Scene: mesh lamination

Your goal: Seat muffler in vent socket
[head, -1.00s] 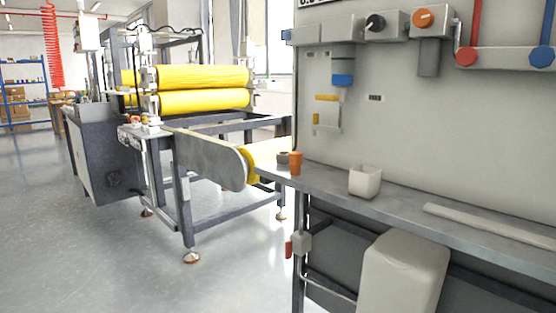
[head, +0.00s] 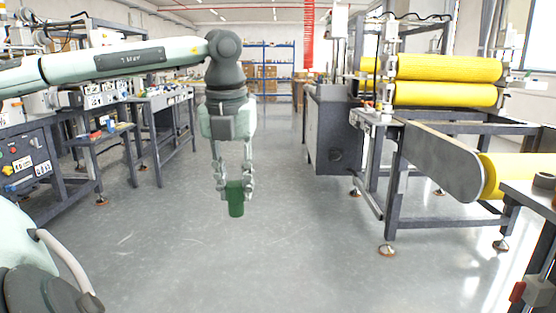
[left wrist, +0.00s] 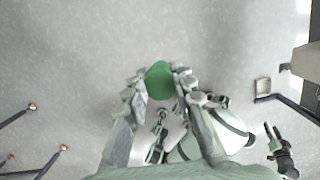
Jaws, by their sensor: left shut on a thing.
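My left gripper (head: 234,190) hangs fingers down over open floor in the head view. It is shut on a dark green cylindrical piece (head: 236,207), which looks like the muffler. The piece sticks out below the fingertips. In the left wrist view the green piece (left wrist: 159,81) sits between the two fingers of my left gripper (left wrist: 155,84). I cannot make out a vent socket in these views.
A machine with yellow rollers (head: 448,68) and a grey-sided conveyor (head: 440,146) stands on the right. A workbench edge (head: 532,192) is at far right. Benches with equipment (head: 160,100) line the left. The floor (head: 290,240) between is clear.

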